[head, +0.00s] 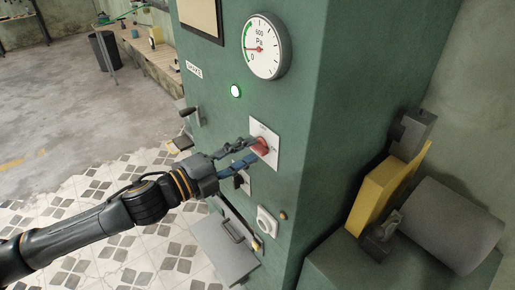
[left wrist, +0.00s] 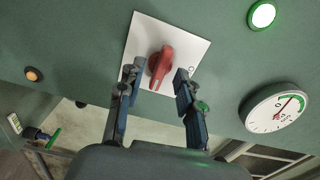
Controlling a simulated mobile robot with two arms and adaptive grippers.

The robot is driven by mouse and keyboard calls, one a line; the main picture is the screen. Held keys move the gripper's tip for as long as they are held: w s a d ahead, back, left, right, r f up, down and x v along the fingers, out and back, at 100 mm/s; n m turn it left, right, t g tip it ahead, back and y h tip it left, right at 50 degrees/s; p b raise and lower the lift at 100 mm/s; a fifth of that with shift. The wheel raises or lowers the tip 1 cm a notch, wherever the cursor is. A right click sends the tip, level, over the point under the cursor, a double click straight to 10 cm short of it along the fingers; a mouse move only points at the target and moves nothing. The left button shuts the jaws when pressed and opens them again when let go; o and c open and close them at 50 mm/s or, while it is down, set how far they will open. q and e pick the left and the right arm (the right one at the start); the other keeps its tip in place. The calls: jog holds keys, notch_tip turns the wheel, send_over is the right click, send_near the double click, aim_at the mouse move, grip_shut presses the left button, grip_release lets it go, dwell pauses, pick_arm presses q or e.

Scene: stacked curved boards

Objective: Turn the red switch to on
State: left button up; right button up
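The red switch (head: 261,146) is a rotary knob on a white square plate (head: 272,157) on the front of the green cabinet. In the left wrist view the knob (left wrist: 162,62) is slightly tilted from upright on its plate (left wrist: 188,48). My left gripper (head: 252,151) is at the knob, and its two fingers stand on either side of it. In the left wrist view the left gripper (left wrist: 158,76) is open, with a visible gap to the right finger; contact on the left cannot be told. The plate's lettering is too small to read. My right gripper is not in view.
A pressure gauge (head: 265,47) and a lit green lamp (head: 236,91) sit above the switch. A yellow box-like thing (head: 385,195) stands right of the cabinet's corner.

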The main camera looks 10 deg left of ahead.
pick_arm(q)
jog(key=b+v, duration=0.3)
jog(key=v, duration=0.2)
jog(key=shift+b, duration=0.4)
